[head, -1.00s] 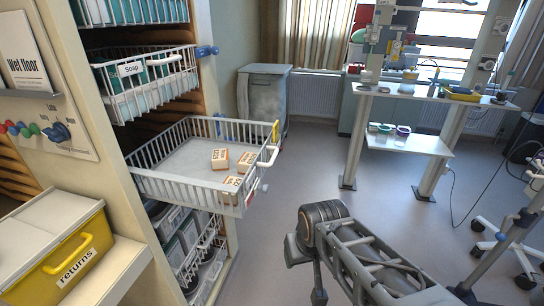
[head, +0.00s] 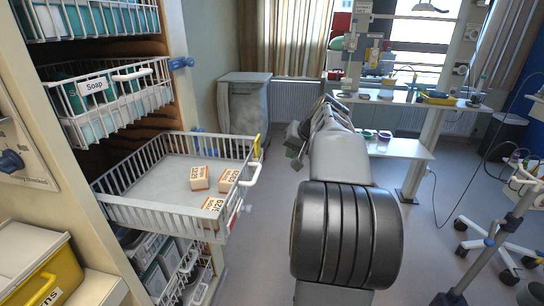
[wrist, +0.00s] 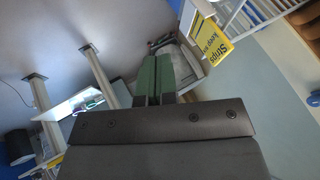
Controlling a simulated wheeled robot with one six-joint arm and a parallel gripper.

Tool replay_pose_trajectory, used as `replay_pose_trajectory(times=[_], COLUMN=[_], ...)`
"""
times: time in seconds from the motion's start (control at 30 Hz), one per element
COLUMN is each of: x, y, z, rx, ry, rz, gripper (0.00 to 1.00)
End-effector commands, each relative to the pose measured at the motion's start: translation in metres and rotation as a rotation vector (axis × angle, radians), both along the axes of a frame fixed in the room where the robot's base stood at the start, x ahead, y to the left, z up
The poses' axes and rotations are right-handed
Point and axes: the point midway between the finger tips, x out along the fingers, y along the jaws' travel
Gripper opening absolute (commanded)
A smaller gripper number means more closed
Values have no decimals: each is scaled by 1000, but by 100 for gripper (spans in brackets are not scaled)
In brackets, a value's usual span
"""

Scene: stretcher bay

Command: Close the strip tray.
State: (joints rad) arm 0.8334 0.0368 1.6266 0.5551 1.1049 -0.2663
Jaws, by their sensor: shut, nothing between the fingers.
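The strip tray (head: 150,215) is a white wire basket pulled out from the shelf unit at the left in the head view. A white handle (head: 255,174) and a yellow tag (head: 257,147) are on its front side. Three small white-and-orange boxes (head: 199,178) lie in it. The yellow tag (wrist: 212,41), lettered "Strips", also shows in the wrist view, right of the fingers. My gripper (wrist: 152,60) has green fingers pressed together, with nothing between them. In the head view my gripper (head: 296,145) is beyond my forearm, right of the tray and apart from it.
A Soap basket (head: 105,98) sits above the tray, and more baskets (head: 165,262) are below. A grey bin (head: 252,110) stands behind. A white table (head: 400,146) and a wheeled stand (head: 485,250) are at the right. A yellow returns box (head: 45,280) is at lower left. Floor is clear between.

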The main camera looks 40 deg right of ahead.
Motion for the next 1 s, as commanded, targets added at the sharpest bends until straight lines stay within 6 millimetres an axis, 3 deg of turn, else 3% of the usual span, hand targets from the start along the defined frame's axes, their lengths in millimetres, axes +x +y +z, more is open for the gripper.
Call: replay_pose_trajectory(times=[0.5,0.73,1.0], x=[58,78,85], y=[9,28,35], z=[-73,-71,-72], rx=[0,-2,-3], ry=[4,3,3], rz=[13,11,9], gripper=[0,0,0])
